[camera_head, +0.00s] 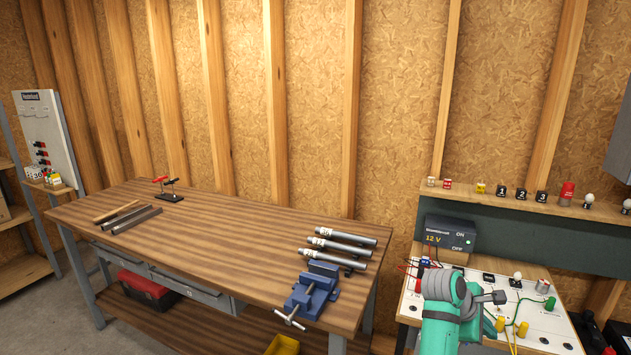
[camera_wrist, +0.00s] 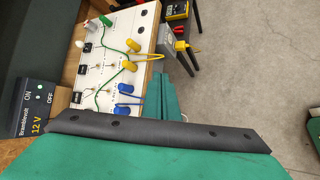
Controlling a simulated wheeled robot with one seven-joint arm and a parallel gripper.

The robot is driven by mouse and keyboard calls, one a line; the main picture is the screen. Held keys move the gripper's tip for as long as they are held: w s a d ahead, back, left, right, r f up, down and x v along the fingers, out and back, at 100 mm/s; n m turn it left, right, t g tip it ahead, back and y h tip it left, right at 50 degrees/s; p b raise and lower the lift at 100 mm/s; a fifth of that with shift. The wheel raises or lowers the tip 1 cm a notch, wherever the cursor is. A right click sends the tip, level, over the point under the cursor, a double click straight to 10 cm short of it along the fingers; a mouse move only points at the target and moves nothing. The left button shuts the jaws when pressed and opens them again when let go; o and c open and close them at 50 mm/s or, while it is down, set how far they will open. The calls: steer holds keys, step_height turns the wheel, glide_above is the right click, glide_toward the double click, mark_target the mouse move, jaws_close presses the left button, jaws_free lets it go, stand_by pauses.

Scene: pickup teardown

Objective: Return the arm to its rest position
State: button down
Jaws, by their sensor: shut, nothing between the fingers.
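My turquoise arm (camera_head: 440,322) rises at the lower right of the head view, bent in front of the white switch board. My gripper (camera_head: 495,297) appears as a small dark grey end beside the arm, over the board. It is shut and holds nothing. The arm hides part of the board. In the wrist view, a turquoise surface and a dark bar fill the bottom, and the fingertips cannot be made out.
The white board (camera_head: 548,325) carries switches, coloured plugs and wires; it also shows in the wrist view (camera_wrist: 112,75). A 12 V supply (camera_head: 449,233) stands behind it. A wooden bench (camera_head: 230,235) with a blue vise (camera_head: 311,292) and pipes (camera_head: 345,237) is left.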

steer(key=s+a+f+m+t+y, duration=0.1)
steer(key=s+a+f+t, duration=0.15)
steer(key=a+f, duration=0.9)
steer(key=s+a+f+m+t+y, duration=0.1)
steer(key=s+a+f+t, duration=0.15)
steer(key=a+f, duration=0.9)
steer(key=s+a+f+m+t+y, duration=0.1)
steer(key=s+a+f+t+y, duration=0.1)
steer(key=s+a+f, duration=0.45)
steer(key=s+a+m+t+y, duration=0.1)
steer(key=s+a+m+t, duration=0.1)
steer(key=s+a, duration=0.5)
steer(key=s+a+m+t+y, duration=0.1)
steer(key=s+a, duration=0.2)
steer(key=s, duration=0.8)
steer(key=s+a+r+m+t+y, duration=0.2)
steer(key=s+a+r+m+t, duration=0.1)
steer(key=s+r, duration=1.2)
steer(key=shift+s+a+r+m+y, duration=0.3)
steer(key=shift+s+a+m, duration=0.3)
steer(key=shift+s+m, duration=0.6)
steer(key=shift+w, duration=0.15)
